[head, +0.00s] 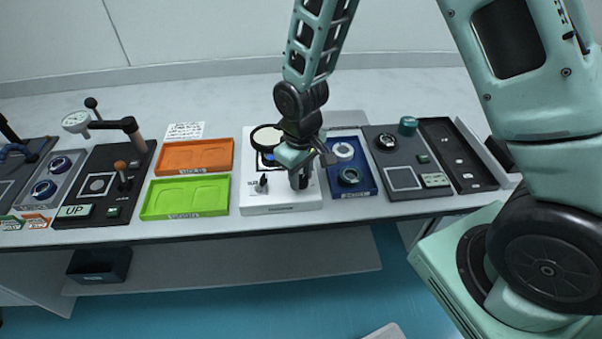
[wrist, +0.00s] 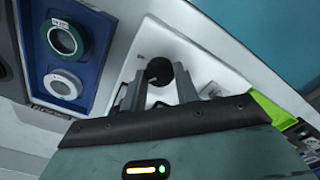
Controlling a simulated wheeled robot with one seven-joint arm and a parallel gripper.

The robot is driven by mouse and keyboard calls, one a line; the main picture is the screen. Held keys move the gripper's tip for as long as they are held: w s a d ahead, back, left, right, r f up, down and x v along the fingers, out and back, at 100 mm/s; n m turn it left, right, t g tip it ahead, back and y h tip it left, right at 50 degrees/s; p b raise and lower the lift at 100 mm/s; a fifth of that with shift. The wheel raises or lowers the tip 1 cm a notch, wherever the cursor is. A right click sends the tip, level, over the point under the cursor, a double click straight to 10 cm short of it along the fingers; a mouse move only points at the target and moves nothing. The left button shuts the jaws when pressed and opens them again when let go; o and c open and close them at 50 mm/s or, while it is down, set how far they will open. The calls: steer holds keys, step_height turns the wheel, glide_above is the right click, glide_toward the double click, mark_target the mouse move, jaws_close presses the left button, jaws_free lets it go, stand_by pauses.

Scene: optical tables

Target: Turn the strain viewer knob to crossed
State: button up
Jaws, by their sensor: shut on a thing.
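The strain viewer is a white base (head: 250,196) with a dark ring (head: 266,138) standing at its back left and a small black lever (head: 263,184) at its front left. My gripper (head: 302,174) reaches down over the right side of this base. In the wrist view, a round black knob (wrist: 158,70) shows between the two grey fingers of my gripper (wrist: 160,84), which are shut on it. In the head view my gripper largely hides the knob. Its turn setting cannot be read.
A blue tray (head: 364,187) with two ring-shaped parts stands close on the right. Orange (head: 163,158) and green (head: 150,208) trays lie on the left. A dark panel (head: 412,150) stands farther right. The bench behind is mostly clear.

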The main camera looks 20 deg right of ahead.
mark_target(301, 179)
steer(key=m, duration=0.5)
steer(key=shift+r+p, duration=0.1)
steer(key=shift+p, duration=0.3)
steer(key=m+p, duration=0.1)
steer(key=m, duration=0.4)
steer(key=shift+m+p, duration=0.3)
steer(key=o, duration=1)
step_height(301, 179, up, 17)
steer(key=shift+r, duration=0.15)
stand_by(0.3)
